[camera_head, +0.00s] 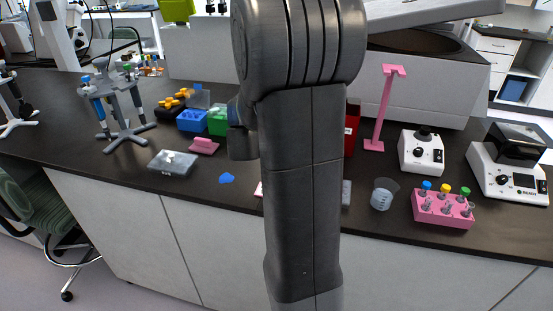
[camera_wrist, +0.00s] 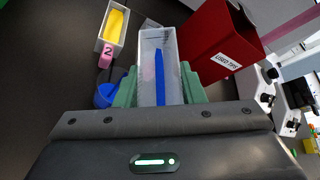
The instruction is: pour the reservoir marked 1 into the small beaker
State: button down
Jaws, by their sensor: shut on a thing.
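My gripper (camera_wrist: 158,88) shows in the wrist view, with its green fingers shut on the two sides of a clear, narrow reservoir (camera_wrist: 152,42). A blue strip shows along the inside of this reservoir; its number mark is not visible. A second reservoir (camera_wrist: 103,40) with yellow contents and a pink tag marked 2 lies to the left, apart from the gripper. In the head view, a small translucent beaker (camera_head: 381,199) with a bluish lower part stands upright on the bench, right of my arm. My arm hides the gripper and the held reservoir there.
A red used-tips bin (camera_wrist: 215,40) stands close right of the held reservoir. A blue object (camera_wrist: 106,94) lies left of the fingers. A pink tube rack (camera_head: 442,211) is close right of the beaker; a pink stand (camera_head: 383,110) and a white mixer (camera_head: 421,155) are behind it.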

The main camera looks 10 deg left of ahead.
jog(key=shift+d+m+y, duration=0.25)
jog(key=shift+m+y, duration=0.35)
jog(key=shift+m, duration=0.1)
jog(key=shift+a, duration=0.15)
jog(key=shift+f, duration=0.1)
jog(key=shift+f+m+g+y+b, duration=0.3)
jog(key=shift+m+y+b, duration=0.1)
jog(key=shift+m+y, duration=0.55)
jog(key=shift+f+m+y, duration=0.1)
jog(key=shift+m+y, duration=0.35)
jog(key=shift+y, duration=0.1)
notch_tip(320, 180, up, 5)
jog(key=p, duration=0.5)
